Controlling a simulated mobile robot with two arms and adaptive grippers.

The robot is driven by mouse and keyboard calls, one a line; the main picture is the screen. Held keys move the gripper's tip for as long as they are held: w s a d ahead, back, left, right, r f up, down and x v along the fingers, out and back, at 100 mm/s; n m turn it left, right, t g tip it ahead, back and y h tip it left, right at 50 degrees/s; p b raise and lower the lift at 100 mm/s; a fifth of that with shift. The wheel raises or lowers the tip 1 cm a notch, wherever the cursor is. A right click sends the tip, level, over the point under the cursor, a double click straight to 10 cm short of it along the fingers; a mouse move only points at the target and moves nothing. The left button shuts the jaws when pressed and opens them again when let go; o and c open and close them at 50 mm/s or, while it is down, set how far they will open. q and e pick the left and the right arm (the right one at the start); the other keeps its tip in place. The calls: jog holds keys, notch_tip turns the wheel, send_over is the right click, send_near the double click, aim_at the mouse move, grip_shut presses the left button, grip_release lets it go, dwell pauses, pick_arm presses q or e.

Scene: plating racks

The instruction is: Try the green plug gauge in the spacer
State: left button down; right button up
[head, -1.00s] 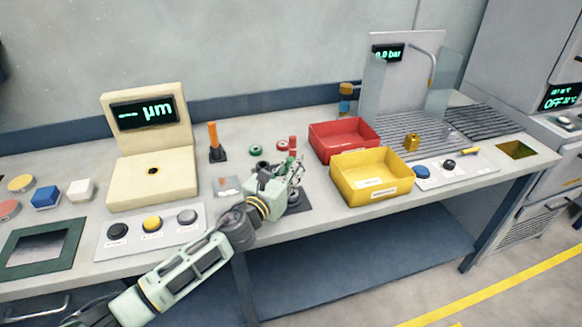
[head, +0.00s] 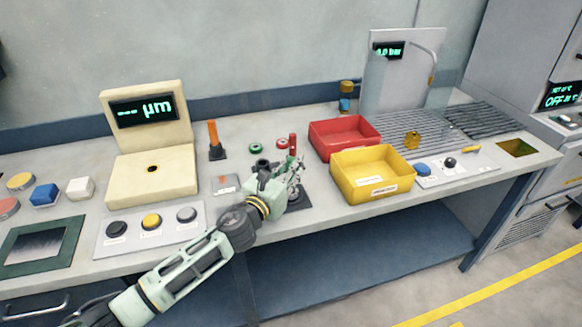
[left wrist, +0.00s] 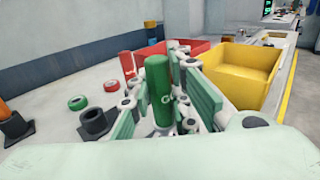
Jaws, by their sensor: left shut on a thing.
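My left gripper (head: 295,178) is shut on the green plug gauge (left wrist: 158,88), which stands roughly upright between the pads in the left wrist view. In the head view the gauge is mostly hidden by the gripper. The gripper is low over a dark pad (head: 300,203) near the front of the bench. The spacer cannot be made out clearly; the gripper covers that spot, and I cannot tell whether the gauge's lower end is in a bore. My right gripper is not in view.
A red gauge (head: 292,144), a green ring (head: 255,144), a red ring (head: 282,143) and a dark hollow holder (left wrist: 95,123) stand close behind. A red bin (head: 328,147) and a yellow bin (head: 350,190) are to the right. A µm gauge unit (head: 125,190) is left.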

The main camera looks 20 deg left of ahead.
aim_at(291, 159)
pick_arm(q)
jog(key=shift+f+b, duration=0.95)
jog(key=shift+f, duration=0.25)
dwell(1.1)
jog(key=shift+r, duration=0.1)
jog(key=shift+r+p, duration=3.8)
jog(key=shift+p, duration=0.1)
